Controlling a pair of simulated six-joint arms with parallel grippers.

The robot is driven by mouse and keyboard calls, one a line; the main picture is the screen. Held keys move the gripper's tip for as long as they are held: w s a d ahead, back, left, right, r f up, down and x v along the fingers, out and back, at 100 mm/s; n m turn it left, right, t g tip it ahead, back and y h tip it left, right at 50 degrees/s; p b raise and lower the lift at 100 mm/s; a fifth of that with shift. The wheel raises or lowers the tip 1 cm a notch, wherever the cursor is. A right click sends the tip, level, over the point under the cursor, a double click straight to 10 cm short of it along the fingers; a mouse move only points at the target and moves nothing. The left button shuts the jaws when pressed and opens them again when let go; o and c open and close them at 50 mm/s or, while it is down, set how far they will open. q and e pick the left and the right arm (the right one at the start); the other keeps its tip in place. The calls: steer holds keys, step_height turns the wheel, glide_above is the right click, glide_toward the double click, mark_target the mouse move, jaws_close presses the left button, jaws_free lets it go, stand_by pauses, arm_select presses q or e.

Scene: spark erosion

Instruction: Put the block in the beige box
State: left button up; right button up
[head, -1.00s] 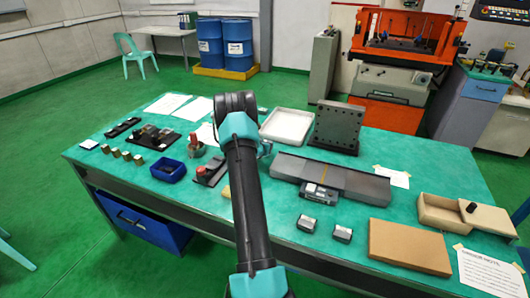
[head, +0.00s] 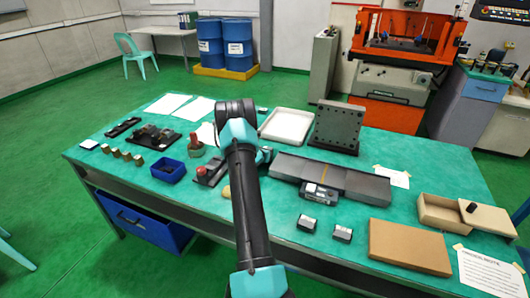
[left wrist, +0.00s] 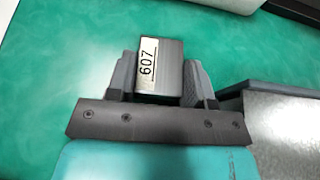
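A dark block (left wrist: 160,68) with a white label reading 607 sits between the fingers of my left gripper (left wrist: 160,80) in the left wrist view. Both fingers appear to press against its sides, with no gap visible. Whether it touches the green mat cannot be told. In the head view the left arm runs up the middle and hides most of its gripper (head: 265,155) and the block, near the left end of a grey slab. The beige box (head: 432,224) stands at the right of the table, its lid (head: 485,216) with a black knob drawn aside, partly open. My right gripper is not in view.
The grey slab (head: 345,180) lies between my left gripper and the box. Two labelled small blocks (head: 306,223) and a flat brown board (head: 408,247) lie in front. A white tray (head: 287,126) and a holed dark plate (head: 337,128) are behind. A blue bin (head: 168,171) is left.

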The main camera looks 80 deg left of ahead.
arm_select(q)
steer(key=o, duration=0.5)
steer(key=shift+c, duration=0.2)
steer(key=shift+r, duration=0.15)
steer(key=v, duration=1.2)
steer(key=shift+d, duration=0.1)
steer(key=shift+o, duration=0.2)
